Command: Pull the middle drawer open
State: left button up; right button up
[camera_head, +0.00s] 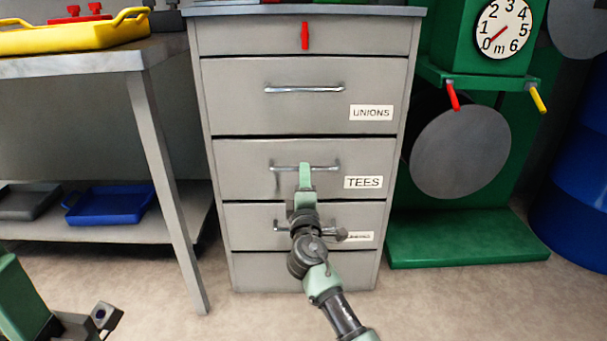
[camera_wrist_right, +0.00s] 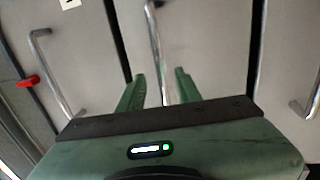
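The middle drawer (camera_head: 240,157), labelled TEES, is in a grey cabinet in the head view and looks shut. Its metal bar handle (camera_head: 327,167) runs across its front; the bar also shows in the right wrist view (camera_wrist_right: 155,45). My right gripper (camera_head: 305,167) is at the middle of this handle. In the right wrist view its two green fingers (camera_wrist_right: 160,90) are apart, one on each side of the bar, with no visible grip on it. How deep the bar sits between them is unclear. Part of my left arm shows at the lower left; its fingers do not show.
The UNIONS drawer (camera_head: 240,90) is above and another handled drawer (camera_head: 245,213) below, its label partly hidden by my arm. A red latch (camera_head: 305,36) is on the top drawer. A workbench leg (camera_head: 165,180) stands left; a green stand (camera_head: 470,240) stands right. The floor in front is clear.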

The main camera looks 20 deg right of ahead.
jog(key=shift+b+x, duration=0.5)
jog(key=shift+x, duration=1.5)
jog(key=shift+f, duration=0.1)
grip_shut()
